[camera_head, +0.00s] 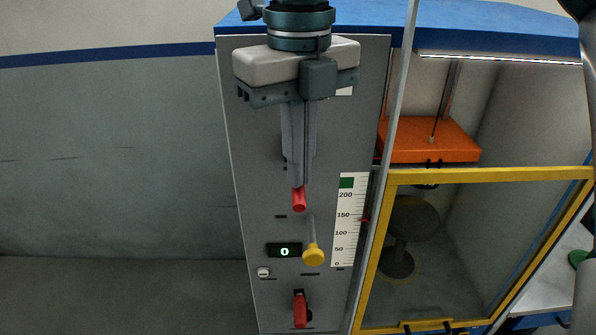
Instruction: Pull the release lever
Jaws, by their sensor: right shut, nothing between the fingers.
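A grey machine panel (262,190) carries a red handle (299,202), a yellow knob (313,256) on a thin rod, and another red handle (300,310) in a dark slot lower down. I cannot tell which one is the release lever. My right gripper (300,184) comes down from the top in front of the panel, fingers together and empty. Its fingertips overlap the top of the upper red handle; whether they touch it I cannot tell. The part of the panel behind the gripper is hidden. My left gripper is not in view.
To the right, a yellow-framed clear door (490,176) fronts a bay with an orange block (430,142) and a dark weight (400,262).

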